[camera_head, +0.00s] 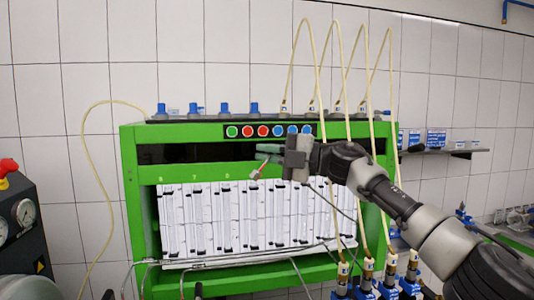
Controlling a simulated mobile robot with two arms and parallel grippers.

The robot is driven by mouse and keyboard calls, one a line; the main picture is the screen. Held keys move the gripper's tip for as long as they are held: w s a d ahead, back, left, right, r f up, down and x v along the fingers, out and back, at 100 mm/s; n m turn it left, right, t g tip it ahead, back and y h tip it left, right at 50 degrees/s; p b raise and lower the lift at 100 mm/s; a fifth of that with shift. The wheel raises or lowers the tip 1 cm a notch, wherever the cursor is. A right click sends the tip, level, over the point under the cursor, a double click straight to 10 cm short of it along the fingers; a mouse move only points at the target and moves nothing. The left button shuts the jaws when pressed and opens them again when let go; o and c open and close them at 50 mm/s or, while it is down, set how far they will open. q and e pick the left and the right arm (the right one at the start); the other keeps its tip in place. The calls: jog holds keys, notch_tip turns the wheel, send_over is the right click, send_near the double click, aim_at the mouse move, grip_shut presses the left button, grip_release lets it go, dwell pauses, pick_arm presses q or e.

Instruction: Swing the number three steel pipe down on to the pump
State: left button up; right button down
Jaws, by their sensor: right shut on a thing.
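My right gripper (266,153) reaches in from the right and hangs before the upper front of the green testbench. It is shut on a small grey piece (256,173) with a reddish end. I cannot tell whether this piece belongs to the number three steel pipe. Thin steel pipes (215,262) run along the lower front of the bench, and some bend down out of the picture. No number shows on them. Several blue pumps or valves (362,291) with brass fittings stand at the bottom right, cut off by the picture edge. My left gripper is not in view.
The green testbench (130,185) holds a row of white gauge panels (240,215). Coloured buttons (263,131) sit above them. Yellow hoses (308,25) loop over the right side, close to my right arm. A dark machine with dials (22,215) stands at the left.

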jog(key=s+a+f+n+h+b, duration=0.1)
jog(key=s+a+f+h, duration=0.1)
jog(key=a+f, duration=0.8)
jog(key=s+a+f+n+h, duration=0.1)
jog(key=s+a+f+h, duration=0.1)
jog(key=a+f, duration=0.9)
notch_tip(320, 180, down, 2)
jog(key=shift+f+h+b, duration=0.1)
jog(key=shift+h+b, duration=0.3)
jog(key=shift+h, duration=0.2)
jog(key=shift+s, duration=0.1)
jog(key=c, duration=1.3)
grip_release()
